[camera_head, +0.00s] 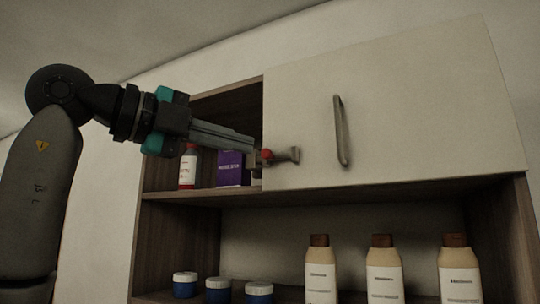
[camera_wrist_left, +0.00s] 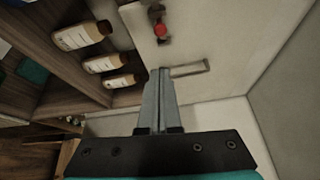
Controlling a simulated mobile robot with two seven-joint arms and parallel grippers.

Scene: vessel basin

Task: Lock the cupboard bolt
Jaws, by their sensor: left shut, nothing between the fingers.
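The cupboard bolt (camera_head: 283,157) is a small metal piece with a red knob, low on the left edge of the pale cupboard door (camera_head: 420,110). The bolt's red knob also shows in the left wrist view (camera_wrist_left: 160,30). My left gripper (camera_head: 250,146) is shut and empty, its fingertips just left of the red knob in the head view. In the left wrist view my left gripper (camera_wrist_left: 160,72) points toward the door, with a visible gap between tips and knob. Contact with the bolt cannot be told. My right gripper is not in view.
A bar handle (camera_head: 342,130) stands out from the door, right of the bolt. The open compartment at left holds a white-labelled bottle (camera_head: 188,167) and a purple box (camera_head: 231,167). The lower shelf holds blue jars (camera_head: 218,290) and beige bottles (camera_head: 384,270).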

